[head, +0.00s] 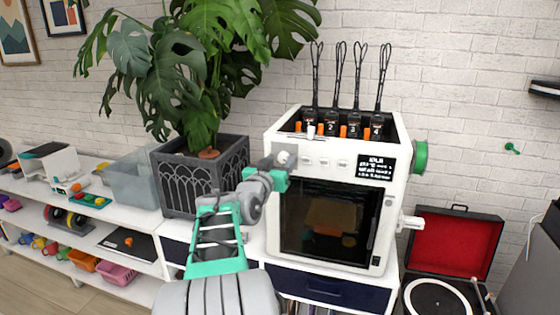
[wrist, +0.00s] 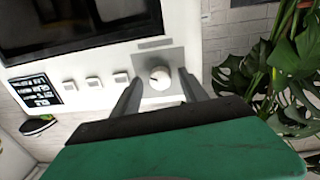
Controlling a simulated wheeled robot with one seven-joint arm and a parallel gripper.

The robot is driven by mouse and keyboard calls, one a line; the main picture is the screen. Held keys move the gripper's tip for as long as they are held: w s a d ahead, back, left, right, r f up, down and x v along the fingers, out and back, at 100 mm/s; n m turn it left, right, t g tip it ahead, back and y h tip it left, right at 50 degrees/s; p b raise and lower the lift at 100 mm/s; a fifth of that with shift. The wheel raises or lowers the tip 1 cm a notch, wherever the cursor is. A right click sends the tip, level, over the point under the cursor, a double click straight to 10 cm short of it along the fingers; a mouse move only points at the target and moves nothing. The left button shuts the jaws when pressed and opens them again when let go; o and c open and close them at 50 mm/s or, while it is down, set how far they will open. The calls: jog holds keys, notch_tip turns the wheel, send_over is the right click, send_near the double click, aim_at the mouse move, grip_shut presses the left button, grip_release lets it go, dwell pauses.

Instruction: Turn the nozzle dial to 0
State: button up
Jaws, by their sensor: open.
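The nozzle dial (wrist: 160,77) is a round white knob on a grey plate on the printer's front panel. In the head view the dial (head: 284,158) shows at the panel's upper left, partly behind my gripper. In the wrist view my gripper (wrist: 158,92) is open, with one finger on each side of the dial and gaps between. I cannot tell whether the fingertips touch the plate. A mark shows on the knob, but I cannot read the setting. The white 3D printer (head: 388,195) stands on the cabinet; my gripper (head: 282,168) is in front of its upper left corner.
Several small square buttons (wrist: 95,82) and a black display (head: 376,167) share the panel with the dial. A potted monstera (head: 205,165) stands close on the left. A record player (head: 445,290) with a red-lined lid is at the right. A clear bin (head: 130,183) sits farther left.

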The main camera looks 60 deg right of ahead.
jog(key=shift+c, duration=0.2)
grip_shut()
